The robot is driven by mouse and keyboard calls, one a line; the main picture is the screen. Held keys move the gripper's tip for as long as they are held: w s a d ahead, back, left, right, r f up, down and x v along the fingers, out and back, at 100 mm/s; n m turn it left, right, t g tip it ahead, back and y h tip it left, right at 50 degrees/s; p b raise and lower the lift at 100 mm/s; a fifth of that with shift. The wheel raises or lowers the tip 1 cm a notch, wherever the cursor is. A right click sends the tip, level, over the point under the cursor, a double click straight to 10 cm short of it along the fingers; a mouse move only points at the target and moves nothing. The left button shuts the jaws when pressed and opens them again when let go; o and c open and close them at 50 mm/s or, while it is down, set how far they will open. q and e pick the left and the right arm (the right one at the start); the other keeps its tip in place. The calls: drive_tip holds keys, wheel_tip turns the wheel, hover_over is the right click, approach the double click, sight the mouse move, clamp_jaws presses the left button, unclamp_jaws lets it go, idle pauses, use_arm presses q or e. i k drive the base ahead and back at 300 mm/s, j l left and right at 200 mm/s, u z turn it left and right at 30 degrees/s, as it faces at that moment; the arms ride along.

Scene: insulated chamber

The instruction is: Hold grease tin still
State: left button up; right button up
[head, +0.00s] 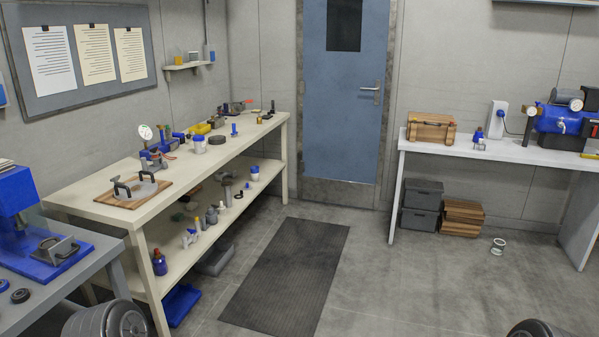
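I cannot tell for sure which small container is the grease tin. A white tub with a blue lid (200,145) stands upright on the long cream bench (95,210). Beside it lies a low dark round thing (217,140). A similar white tub with a blue top (254,173) stands on the bench's lower shelf. A small pale open-looking cylinder (498,246) stands on the floor at the right. Neither of my grippers is in view, and nothing in view is being held.
A blue door (343,90) is in the back wall. A dark mat (287,275) lies on clear floor. A grey table (520,155) at the right carries a wooden case (431,128) and a blue tank (560,120). A blue press (40,240) stands at the near left.

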sight(200, 147)
drive_tip(key=i+l, duration=0.1)
drive_tip(key=i, duration=2.2)
drive_tip(key=i+l+u, duration=0.1)
drive_tip(key=i+u, duration=0.4)
drive_tip(key=i+l+u, duration=0.3)
drive_tip(key=i+u, duration=0.2)
drive_tip(key=i+l+u, duration=0.95)
drive_tip(key=l, duration=0.25)
drive_tip(key=k+j, duration=0.05)
